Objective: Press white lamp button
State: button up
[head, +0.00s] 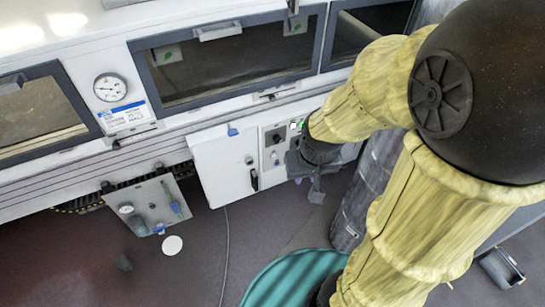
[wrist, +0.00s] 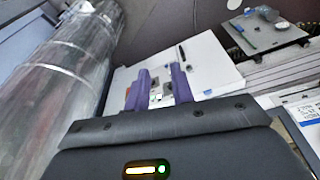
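A grey control panel (head: 278,141) with small round controls is set in the white cabinet front, left of my wrist in the head view. A small pale lit spot (head: 294,125) shows at its upper right, close to my arm; I cannot tell surely that it is the white lamp button. My gripper (head: 308,183) hangs just in front of the cabinet, partly hidden by my wrist. In the wrist view, its two purple fingers (wrist: 159,80) stand apart with nothing held between them. Small panel parts show behind and between them. Contact with the panel cannot be told.
A white cabinet door (head: 222,165) with a black handle is left of the panel. A foil-wrapped duct (wrist: 65,75) stands close beside my gripper. A tilted grey plate (head: 150,207) with knobs is lower left. A green round lid (head: 292,282) lies below.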

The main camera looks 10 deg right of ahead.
grip_shut()
dwell(1.4)
